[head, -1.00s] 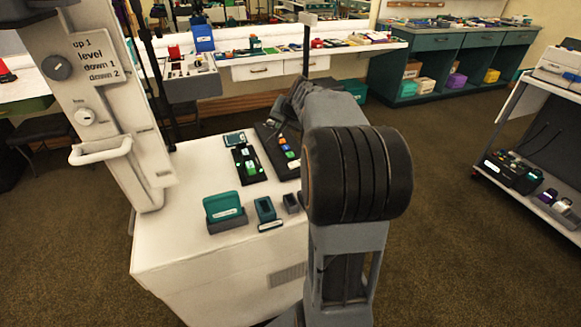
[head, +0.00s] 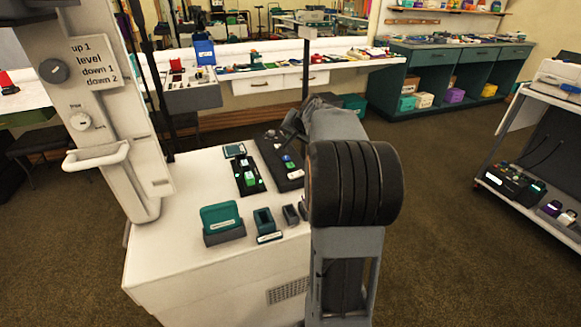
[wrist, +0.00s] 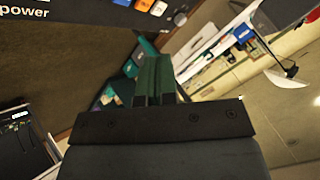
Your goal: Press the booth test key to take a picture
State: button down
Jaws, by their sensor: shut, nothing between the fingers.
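A dark key panel (head: 268,152) lies on the white cabinet, with small coloured keys (head: 288,163) on it. In the wrist view a dark panel (wrist: 60,10) with the word "power" crosses the top left edge, with blue, orange (wrist: 143,5) and white keys at the border. I cannot read which key is the test key. My gripper (wrist: 154,62) is shut and empty, its fingers together below the keys in the picture and apart from them. In the head view my arm hides part of the panel's right side, and the fingertips cannot be made out.
A second dark panel with a green key (head: 249,178), a teal box (head: 221,220) and small holders (head: 264,222) share the white cabinet (head: 170,262). A white column (head: 95,120) with a handle stands left. A cart (head: 530,190) stands right, with open carpet between.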

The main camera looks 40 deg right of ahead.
aim_at(292, 164)
jog(key=shift+f+b, duration=3)
jog(key=shift+f, duration=0.9)
jog(key=shift+f, duration=0.1)
jog(key=shift+f+b, duration=0.3)
jog(key=shift+b, duration=0.15)
jog(key=shift+f+b, duration=0.35)
jog(key=shift+f, duration=0.05)
jog(key=shift+r, duration=0.2)
jog(key=shift+r+p, duration=0.6)
jog(key=shift+r+p, duration=2.05)
jog(key=shift+r, duration=0.5)
